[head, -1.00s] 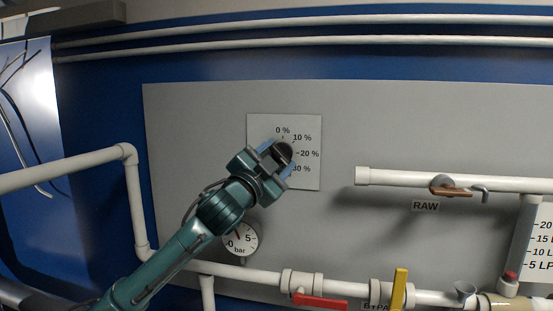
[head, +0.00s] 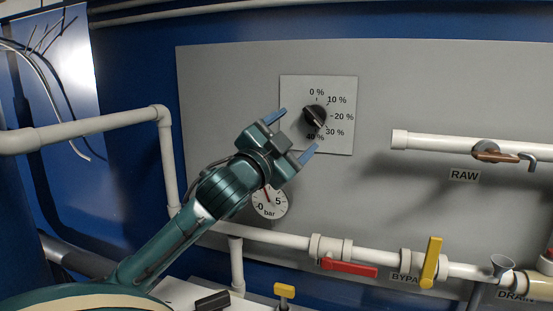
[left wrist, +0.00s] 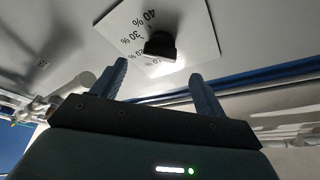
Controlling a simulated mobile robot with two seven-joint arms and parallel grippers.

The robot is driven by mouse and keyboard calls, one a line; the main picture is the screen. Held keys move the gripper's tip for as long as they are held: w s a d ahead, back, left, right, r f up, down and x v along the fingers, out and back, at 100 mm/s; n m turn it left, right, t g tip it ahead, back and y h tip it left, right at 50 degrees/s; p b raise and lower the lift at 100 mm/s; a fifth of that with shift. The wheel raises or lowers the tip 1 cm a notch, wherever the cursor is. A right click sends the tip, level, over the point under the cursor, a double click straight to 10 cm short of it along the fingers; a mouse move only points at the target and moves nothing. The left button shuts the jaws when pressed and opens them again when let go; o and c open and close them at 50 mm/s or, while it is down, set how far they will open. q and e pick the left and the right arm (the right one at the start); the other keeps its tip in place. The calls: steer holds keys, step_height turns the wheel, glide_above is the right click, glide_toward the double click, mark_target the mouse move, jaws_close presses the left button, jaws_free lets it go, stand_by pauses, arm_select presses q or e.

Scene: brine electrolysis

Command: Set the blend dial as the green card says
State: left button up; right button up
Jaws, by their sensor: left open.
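The black blend dial (head: 314,117) sits on a white scale plate (head: 292,92) marked from 0 % to 40 % on the grey panel. Its ridge looks slanted from upper left to lower right; I cannot tell which mark it points at. My left gripper (head: 298,129) is open, with blue fingers spread and empty, apart from the dial at its lower left. In the left wrist view, the dial (left wrist: 160,45) shows beyond the two fingers (left wrist: 158,71), clear of them. The green card and my right gripper do not show.
A pressure gauge (head: 269,202) is below the dial plate. White pipes run along the panel's bottom, with a red-handled valve (head: 348,268) and a yellow bypass handle (head: 431,262). The RAW tap (head: 490,151) is at right.

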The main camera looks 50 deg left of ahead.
arm_select(q)
steer(key=b+v, duration=0.5)
steer(key=v, duration=0.1)
steer(key=shift+b, duration=0.35)
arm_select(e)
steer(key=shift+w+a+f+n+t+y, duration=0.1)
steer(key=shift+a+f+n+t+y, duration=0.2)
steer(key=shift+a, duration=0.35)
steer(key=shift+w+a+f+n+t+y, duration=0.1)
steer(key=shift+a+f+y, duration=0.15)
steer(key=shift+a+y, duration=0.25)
arm_select(q)
steer(key=shift+s+d, duration=0.1)
